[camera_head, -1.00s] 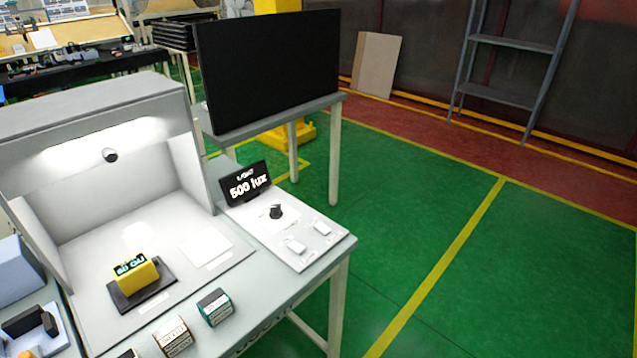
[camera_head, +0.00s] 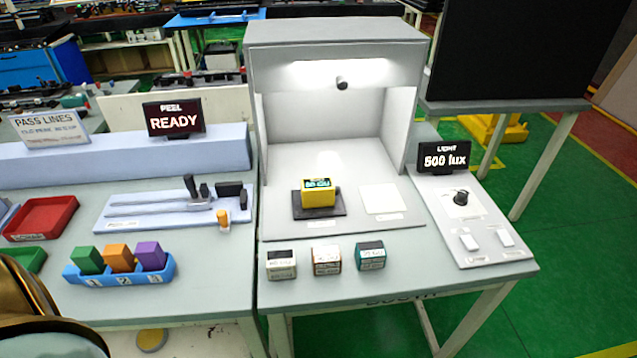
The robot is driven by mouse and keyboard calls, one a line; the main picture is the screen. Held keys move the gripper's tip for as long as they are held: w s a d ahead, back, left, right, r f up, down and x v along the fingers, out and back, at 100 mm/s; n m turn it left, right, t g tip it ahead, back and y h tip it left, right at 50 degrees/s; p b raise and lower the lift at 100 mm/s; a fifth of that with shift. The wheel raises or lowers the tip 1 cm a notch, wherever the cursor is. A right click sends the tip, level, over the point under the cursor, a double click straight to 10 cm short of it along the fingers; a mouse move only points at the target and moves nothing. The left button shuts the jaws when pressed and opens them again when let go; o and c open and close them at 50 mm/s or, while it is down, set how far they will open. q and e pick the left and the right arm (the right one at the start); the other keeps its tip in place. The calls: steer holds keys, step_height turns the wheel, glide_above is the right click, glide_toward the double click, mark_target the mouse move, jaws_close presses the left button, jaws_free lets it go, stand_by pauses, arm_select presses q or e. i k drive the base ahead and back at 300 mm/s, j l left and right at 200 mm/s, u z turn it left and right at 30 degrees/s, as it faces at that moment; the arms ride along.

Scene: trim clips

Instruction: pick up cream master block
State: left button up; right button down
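Three small labelled blocks stand in a row on the table in front of the light booth. The left one is a cream block (camera_head: 281,265) with a dark top. The middle one is a white-and-brown block (camera_head: 326,260), and the right one is a teal block (camera_head: 370,256) with a pale label. The blocks stand apart from each other, upright, with nothing on them. The small print on their faces is too blurred to read surely. Neither of my grippers shows; only a bronze-coloured part, probably of my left arm, is at the lower left edge.
The light booth (camera_head: 262,120) holds a yellow meter (camera_head: 318,193) on a dark pad and a white card (camera_head: 380,199). A control panel (camera_head: 480,240) is at right. At left are a blue rack (camera_head: 120,275) with three coloured blocks, a slider fixture (camera_head: 150,212) and a red tray (camera_head: 40,219).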

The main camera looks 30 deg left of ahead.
mark_target(280, 265)
steer(key=u, duration=1.25)
